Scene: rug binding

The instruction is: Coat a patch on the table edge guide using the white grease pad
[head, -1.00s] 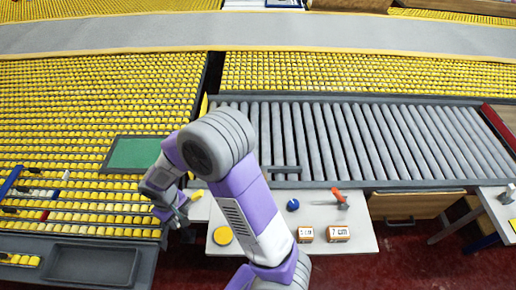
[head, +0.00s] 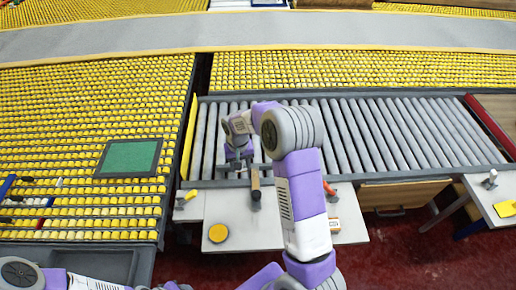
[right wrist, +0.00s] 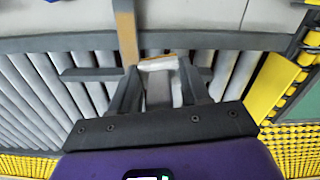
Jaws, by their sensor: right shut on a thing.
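My right gripper (head: 238,158) hangs over the front left part of the roller table. In the right wrist view its fingers are shut on the white grease pad (right wrist: 159,64), which has an orange edge. The pad is not clear in the head view. A yellow strip (head: 190,137), which looks like the table edge guide, runs along the roller table's left end; it also shows in the right wrist view (right wrist: 277,88). The pad is apart from it in that view. Part of my left arm shows at the bottom left, but its gripper is out of view.
A brown-handled tool (head: 255,181) is at the roller table's front edge, close to the gripper. A green panel (head: 128,158) lies on the yellow bed. The rollers (head: 350,130) are clear.

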